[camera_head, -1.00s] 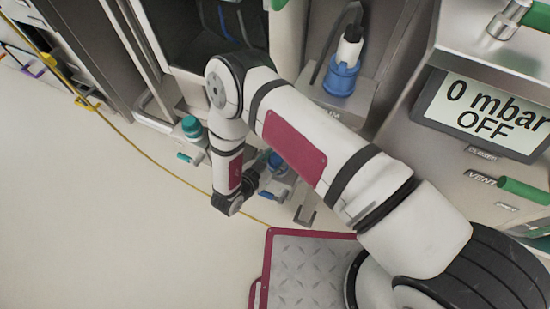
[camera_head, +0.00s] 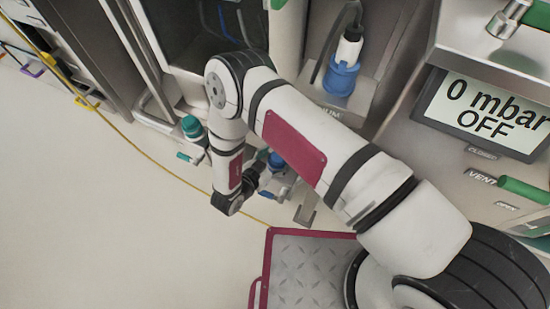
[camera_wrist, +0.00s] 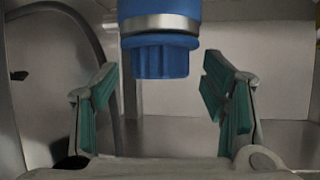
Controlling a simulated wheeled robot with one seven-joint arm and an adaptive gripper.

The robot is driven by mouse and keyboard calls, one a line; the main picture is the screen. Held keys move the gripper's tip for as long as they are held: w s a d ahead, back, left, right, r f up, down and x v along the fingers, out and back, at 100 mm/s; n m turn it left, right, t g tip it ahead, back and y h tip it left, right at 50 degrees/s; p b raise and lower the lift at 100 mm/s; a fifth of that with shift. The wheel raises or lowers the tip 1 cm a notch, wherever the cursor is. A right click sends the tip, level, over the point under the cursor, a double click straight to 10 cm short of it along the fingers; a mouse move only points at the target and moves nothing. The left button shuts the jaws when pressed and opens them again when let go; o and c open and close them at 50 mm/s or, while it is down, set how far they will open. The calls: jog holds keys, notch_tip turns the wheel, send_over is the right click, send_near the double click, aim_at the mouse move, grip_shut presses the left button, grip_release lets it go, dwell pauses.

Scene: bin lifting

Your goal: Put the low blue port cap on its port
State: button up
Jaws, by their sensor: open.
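My gripper (camera_wrist: 161,90) is open in the wrist view, with a green-padded finger on each side. A blue ribbed cap (camera_wrist: 160,58) is between and beyond the fingertips, with a visible gap to each finger. Above it are a silver ring and a wider blue body (camera_wrist: 160,9), cut off by the top edge. In the head view my gripper (camera_head: 256,181) is low beside the cabinet, partly hidden by my arm. A low blue part (camera_head: 276,160) shows just beyond it. I cannot tell how the cap sits on its port.
A larger blue connector (camera_head: 341,77) with a white top stands higher on the cabinet. A teal-capped fitting (camera_head: 191,127) is to the left. A metal hook (camera_head: 306,208) juts out right of my gripper. A yellow line crosses the open floor (camera_head: 90,210). A display reads 0 mbar OFF (camera_head: 487,110).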

jog(key=v, duration=1.2)
dwell(0.3)
